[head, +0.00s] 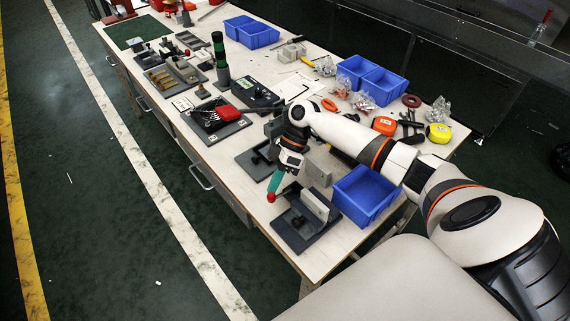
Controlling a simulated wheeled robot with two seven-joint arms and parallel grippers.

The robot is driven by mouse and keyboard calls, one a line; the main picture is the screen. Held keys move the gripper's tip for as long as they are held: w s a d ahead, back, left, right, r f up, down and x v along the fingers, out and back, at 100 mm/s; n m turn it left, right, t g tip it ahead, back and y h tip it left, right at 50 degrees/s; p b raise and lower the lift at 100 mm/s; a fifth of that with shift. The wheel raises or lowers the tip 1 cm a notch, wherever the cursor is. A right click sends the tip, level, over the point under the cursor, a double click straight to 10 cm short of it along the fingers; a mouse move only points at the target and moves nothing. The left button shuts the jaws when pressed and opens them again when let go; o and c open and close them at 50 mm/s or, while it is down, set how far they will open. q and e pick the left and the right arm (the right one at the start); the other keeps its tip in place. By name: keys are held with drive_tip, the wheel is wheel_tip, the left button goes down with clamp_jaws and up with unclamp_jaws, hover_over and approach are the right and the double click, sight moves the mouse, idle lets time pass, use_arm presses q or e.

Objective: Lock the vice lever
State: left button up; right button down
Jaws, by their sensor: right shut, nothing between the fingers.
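The nearest dark grey fixture (291,236), which looks like the vice, sits at the table's near end and holds a pale block (318,204). My right gripper (281,173) points down at the back left of this fixture and is shut with nothing held. A teal bar with a red end (273,186) shows right at its tip, slanting down beside the fixture. I take the bar for the lever, but its joint is hidden and I cannot tell whether the fingers touch it. My left gripper is out of view.
A blue bin (362,196) stands right of the fixture. A second grey fixture (253,164) lies behind, partly covered by my arm. The floor at left is clear.

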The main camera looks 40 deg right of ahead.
drive_tip(key=shift+r, duration=0.1)
drive_tip(key=b+v, duration=0.1)
drive_tip(key=v, duration=1.1)
